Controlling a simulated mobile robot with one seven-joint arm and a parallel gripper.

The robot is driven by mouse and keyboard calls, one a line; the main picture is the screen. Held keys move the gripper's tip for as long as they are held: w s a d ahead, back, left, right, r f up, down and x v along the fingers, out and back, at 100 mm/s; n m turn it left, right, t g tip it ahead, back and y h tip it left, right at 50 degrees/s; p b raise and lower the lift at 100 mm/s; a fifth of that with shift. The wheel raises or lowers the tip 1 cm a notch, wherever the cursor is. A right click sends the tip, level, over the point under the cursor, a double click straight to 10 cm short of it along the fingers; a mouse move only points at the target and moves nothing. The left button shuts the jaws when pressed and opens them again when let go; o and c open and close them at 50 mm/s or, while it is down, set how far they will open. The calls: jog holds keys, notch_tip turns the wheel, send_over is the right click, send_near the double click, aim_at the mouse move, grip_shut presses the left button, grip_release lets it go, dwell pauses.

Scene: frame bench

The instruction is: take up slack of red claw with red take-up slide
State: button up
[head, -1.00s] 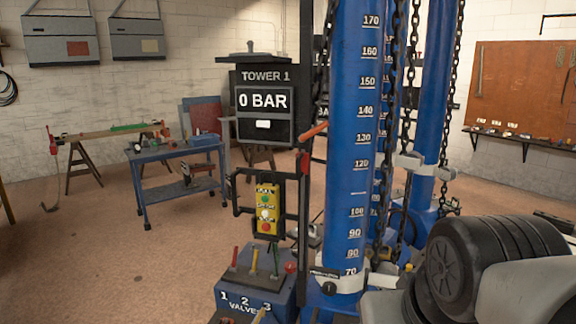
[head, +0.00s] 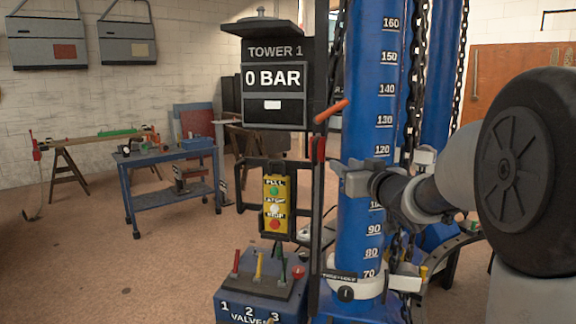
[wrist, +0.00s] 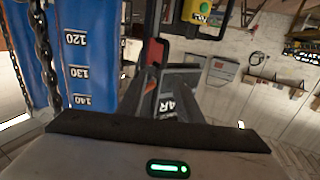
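A red block (head: 318,150) sits on the dark upright beside the blue column, with a slanted red-orange handle (head: 331,111) above it. The red block looks like the red take-up slide; it also shows in the wrist view (wrist: 155,52), just beyond my fingers. My gripper (head: 343,179) is in front of the blue column, just right of the upright and slightly below the red block. Its two fingers are spread and seem empty. I cannot make out the red claw for certain.
The blue column (head: 371,110) with its scale stands close to my gripper, with chains (head: 418,70) to its right. The 0 BAR display (head: 272,85), button box (head: 276,203) and valve box (head: 262,295) are left of the upright.

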aim_at(316, 152)
jog(key=shift+n+y, duration=0.3)
jog(key=shift+y, duration=0.2)
jog(key=p+x, duration=0.1)
jog(key=x, duration=1.7)
jog(key=shift+a+f, duration=0.15)
jog(key=shift+a, duration=0.05)
grip_shut()
